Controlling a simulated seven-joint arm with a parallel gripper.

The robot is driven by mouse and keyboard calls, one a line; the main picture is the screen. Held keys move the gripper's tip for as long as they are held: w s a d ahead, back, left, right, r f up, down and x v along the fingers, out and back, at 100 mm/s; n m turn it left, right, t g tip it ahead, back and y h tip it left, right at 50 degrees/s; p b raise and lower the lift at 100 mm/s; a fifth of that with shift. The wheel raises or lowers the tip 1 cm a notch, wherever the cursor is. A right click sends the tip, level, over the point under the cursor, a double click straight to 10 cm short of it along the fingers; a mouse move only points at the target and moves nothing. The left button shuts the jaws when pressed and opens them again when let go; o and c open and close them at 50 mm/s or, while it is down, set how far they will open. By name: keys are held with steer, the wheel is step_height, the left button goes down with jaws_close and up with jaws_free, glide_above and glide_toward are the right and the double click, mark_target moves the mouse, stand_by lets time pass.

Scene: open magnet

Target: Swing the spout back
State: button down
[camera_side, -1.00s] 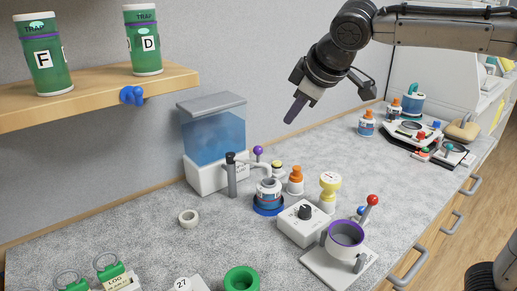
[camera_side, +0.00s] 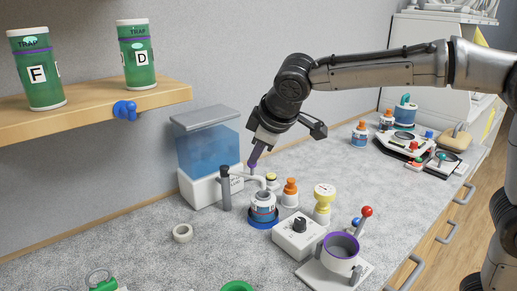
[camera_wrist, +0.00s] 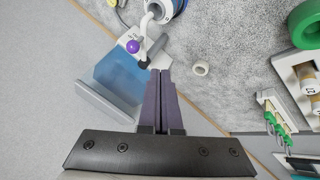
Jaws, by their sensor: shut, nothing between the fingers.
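The white spout (camera_side: 247,178) runs from a dark upright post (camera_side: 226,190) beside the water tank (camera_side: 208,150). Its outlet end is over a blue-and-white jar (camera_side: 263,207). In the wrist view the spout (camera_wrist: 149,22) curves up to the jar (camera_wrist: 172,5), and a purple knob (camera_wrist: 133,46) sits left of the post top (camera_wrist: 155,50). My gripper (camera_side: 254,163) is shut and empty, pointing down close behind the spout. In the wrist view its fingertips (camera_wrist: 159,72) end just short of the post; whether they touch anything cannot be told. The knob is largely hidden in the side view.
A white ring (camera_side: 183,233) lies in front. A shelf (camera_side: 150,97) with green trap canisters overhangs the left. The counter's middle right is clear.

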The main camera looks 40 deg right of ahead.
mark_target(259, 177)
steer(key=w+d+f, duration=0.3)
steer(key=w+f, duration=0.3)
steer(key=shift+d, duration=0.3)
steer(key=shift+d, duration=0.15)
steer(key=shift+w+d+n+y, duration=0.2)
steer(key=shift+d+n+y, duration=0.25)
steer(key=shift+d+n, duration=0.3)
steer(key=shift+w+d+n+y, duration=0.2)
steer(key=shift+d+n+y, duration=0.25)
steer(key=shift+d+n, duration=0.25)
steer(key=w+d+n+g+y, duration=0.1)
steer(key=w+d+n+y, duration=0.3)
steer(key=n, duration=0.4)
steer(key=shift+w+d+g, duration=0.4)
steer(key=shift+w+d, duration=0.1)
steer(key=shift+w, duration=0.65)
steer(key=shift+w+d, duration=0.1)
